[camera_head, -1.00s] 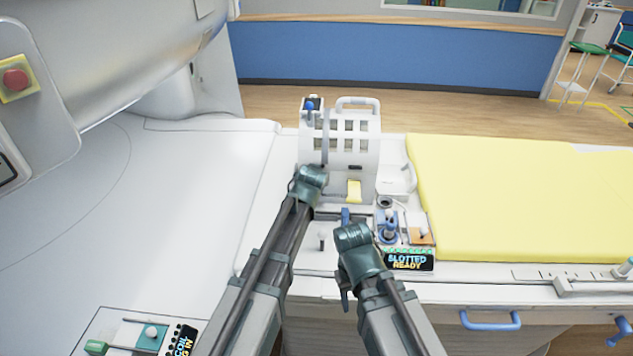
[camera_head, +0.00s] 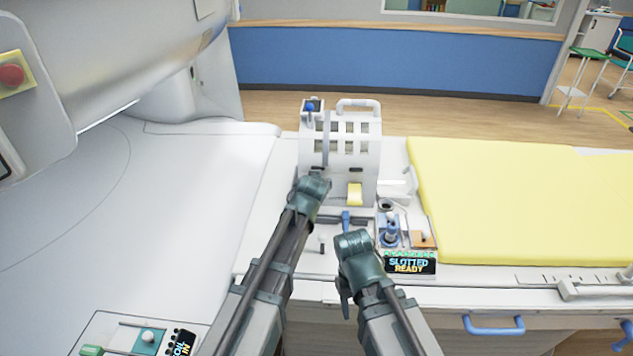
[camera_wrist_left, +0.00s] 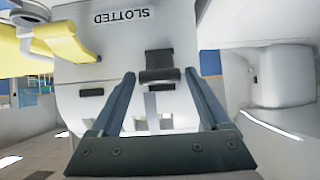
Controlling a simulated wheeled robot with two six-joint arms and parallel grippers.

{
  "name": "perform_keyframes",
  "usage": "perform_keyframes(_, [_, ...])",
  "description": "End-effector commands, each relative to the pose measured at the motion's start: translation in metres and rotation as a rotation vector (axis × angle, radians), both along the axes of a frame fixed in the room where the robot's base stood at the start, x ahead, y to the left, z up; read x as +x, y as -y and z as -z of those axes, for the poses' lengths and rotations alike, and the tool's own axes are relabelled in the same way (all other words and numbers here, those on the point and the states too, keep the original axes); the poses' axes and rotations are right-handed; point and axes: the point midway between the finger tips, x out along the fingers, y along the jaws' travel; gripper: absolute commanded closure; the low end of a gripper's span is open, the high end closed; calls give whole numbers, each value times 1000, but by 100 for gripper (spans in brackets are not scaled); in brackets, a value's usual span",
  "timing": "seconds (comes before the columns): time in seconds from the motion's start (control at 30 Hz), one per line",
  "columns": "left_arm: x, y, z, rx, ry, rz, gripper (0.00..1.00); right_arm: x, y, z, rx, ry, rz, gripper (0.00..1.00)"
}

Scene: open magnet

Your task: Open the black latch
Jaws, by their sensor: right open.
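The black latch (camera_wrist_left: 160,66) is on the white slotted coil housing (camera_head: 365,135). In the left wrist view it hangs in front of the housing wall, by a small black bar. My left gripper (camera_wrist_left: 158,80) is open, with its two fingers on either side of the latch and bar in that picture; I see no contact. In the head view my left wrist (camera_head: 312,188) stands at the housing's lower left and hides its fingers and most of the latch. My right gripper (camera_head: 344,292) is open and empty, low in front of the bench edge.
A yellow tab (camera_head: 355,194) sticks out low on the housing. A yellow mattress (camera_head: 520,200) fills the right; the white surface at left is mostly clear.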

Motion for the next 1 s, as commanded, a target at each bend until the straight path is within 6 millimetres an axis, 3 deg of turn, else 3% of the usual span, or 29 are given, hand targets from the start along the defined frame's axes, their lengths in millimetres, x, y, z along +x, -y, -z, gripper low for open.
perform_keyframes(0.37, [-13,0,-10,1,1,1,20,0,0,-10,0,0,0,50])
perform_keyframes(1.0, [-113,0,-73,0,0,0,20,0,0,-73,0,0,-2,50])
